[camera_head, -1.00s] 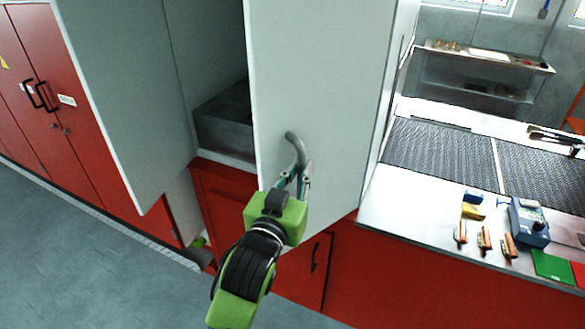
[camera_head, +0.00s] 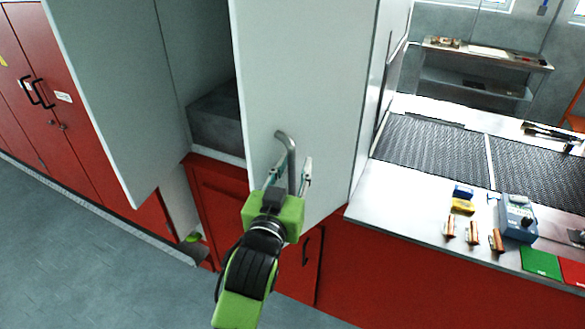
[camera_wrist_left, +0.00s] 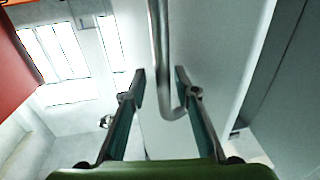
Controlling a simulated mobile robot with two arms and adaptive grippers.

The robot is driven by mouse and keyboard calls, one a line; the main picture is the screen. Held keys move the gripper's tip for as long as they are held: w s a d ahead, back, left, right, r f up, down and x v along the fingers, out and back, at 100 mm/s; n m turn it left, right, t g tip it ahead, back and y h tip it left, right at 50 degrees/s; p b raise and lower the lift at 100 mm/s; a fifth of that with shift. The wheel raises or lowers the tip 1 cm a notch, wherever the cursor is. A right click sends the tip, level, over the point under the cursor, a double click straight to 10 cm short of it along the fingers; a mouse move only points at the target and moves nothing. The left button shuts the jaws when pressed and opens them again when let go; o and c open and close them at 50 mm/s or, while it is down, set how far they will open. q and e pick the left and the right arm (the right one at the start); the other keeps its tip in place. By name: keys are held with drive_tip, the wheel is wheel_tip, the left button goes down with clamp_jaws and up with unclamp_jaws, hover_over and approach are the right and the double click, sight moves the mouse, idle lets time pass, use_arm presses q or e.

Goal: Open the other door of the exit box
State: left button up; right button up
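The exit box stands open in the head view, with a dark interior and a grey block-like part (camera_head: 217,120) inside. One pale door (camera_head: 110,100) stands swung out on the left. The other pale door (camera_head: 305,70) stands swung out on the right and has a curved metal handle (camera_head: 287,145). My left gripper (camera_head: 291,172) is at this handle, with its fingers spread on either side of it. In the left wrist view the handle (camera_wrist_left: 157,45) and its bent lower end lie between the open fingers, with no clear grip on it. My right gripper is not in view.
Red cabinets (camera_head: 50,110) stand at the left and below the box. A bench with a dark mesh belt (camera_head: 430,150) is at the right, holding a blue device (camera_head: 518,218) and small parts. Grey floor (camera_head: 80,260) is clear at lower left.

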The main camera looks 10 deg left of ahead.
use_arm(q)
drive_tip(key=shift+s+a+f, duration=0.1)
drive_tip(key=shift+s, duration=0.15)
drive_tip(key=s, duration=0.7)
drive_tip(key=shift+a, duration=0.3)
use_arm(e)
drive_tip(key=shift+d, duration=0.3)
use_arm(q)
drive_tip(key=shift+c, duration=0.4)
